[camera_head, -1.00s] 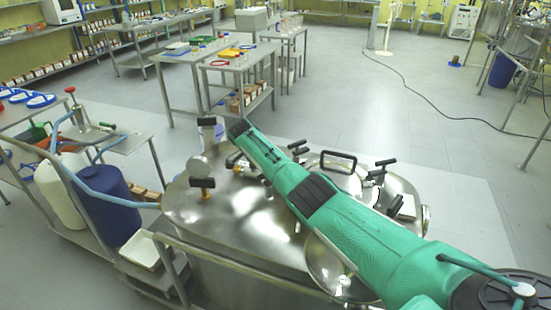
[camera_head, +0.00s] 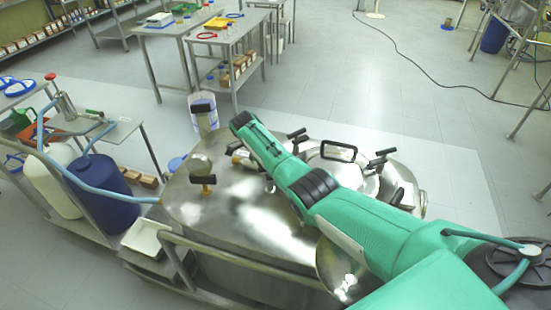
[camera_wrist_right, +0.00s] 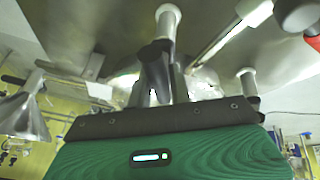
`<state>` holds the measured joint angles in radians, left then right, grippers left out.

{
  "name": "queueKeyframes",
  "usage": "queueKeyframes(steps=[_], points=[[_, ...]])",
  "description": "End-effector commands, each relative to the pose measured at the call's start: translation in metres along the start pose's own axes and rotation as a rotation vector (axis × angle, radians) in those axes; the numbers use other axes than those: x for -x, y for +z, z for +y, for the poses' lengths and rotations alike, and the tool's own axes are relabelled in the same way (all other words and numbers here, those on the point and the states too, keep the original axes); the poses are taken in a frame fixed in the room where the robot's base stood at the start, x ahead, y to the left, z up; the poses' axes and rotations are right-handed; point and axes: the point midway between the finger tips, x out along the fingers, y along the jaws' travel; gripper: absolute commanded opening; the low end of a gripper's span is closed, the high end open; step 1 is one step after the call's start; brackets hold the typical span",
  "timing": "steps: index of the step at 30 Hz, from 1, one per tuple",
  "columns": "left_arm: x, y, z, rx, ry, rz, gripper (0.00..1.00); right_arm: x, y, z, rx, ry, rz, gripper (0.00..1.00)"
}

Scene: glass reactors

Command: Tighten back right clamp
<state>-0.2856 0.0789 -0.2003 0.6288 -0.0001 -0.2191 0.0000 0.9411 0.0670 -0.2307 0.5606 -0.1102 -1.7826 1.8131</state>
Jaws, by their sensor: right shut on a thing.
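The steel reactor lid (camera_head: 240,215) fills the middle of the head view. Several clamps with black T-handles stand around its round hatch. A clamp at the hatch's right (camera_head: 380,160) and one at its back left (camera_head: 297,137) show clearly. My green right arm crosses the lid from the lower right. Its dark far end (camera_head: 243,122) lies over the lid's back edge. In the right wrist view my right gripper (camera_wrist_right: 155,72) is shut around a dark upright handle; which clamp this belongs to is unclear. My left gripper is out of view.
A blue drum (camera_head: 100,190) and a white drum (camera_head: 50,180) with a blue hose stand left of the reactor. A steel rail (camera_head: 240,255) runs along the reactor's front. Work tables (camera_head: 225,45) stand behind.

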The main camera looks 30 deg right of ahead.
Motion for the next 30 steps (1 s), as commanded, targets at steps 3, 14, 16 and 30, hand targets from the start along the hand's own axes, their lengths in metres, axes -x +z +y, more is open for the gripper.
queueKeyframes(steps=[3, 14, 16, 30], points=[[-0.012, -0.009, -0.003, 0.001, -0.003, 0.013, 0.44, -0.008, 0.015, 0.002, -0.034, 0.029, -0.029, 0.00], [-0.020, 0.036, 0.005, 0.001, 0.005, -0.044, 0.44, -0.007, 0.015, 0.002, -0.141, 0.075, -0.051, 0.00], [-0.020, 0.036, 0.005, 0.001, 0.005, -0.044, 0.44, -0.006, 0.015, 0.002, -0.148, 0.078, -0.053, 0.00], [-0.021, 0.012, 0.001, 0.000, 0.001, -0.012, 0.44, -0.005, 0.015, 0.002, -0.153, 0.079, -0.054, 0.30]])
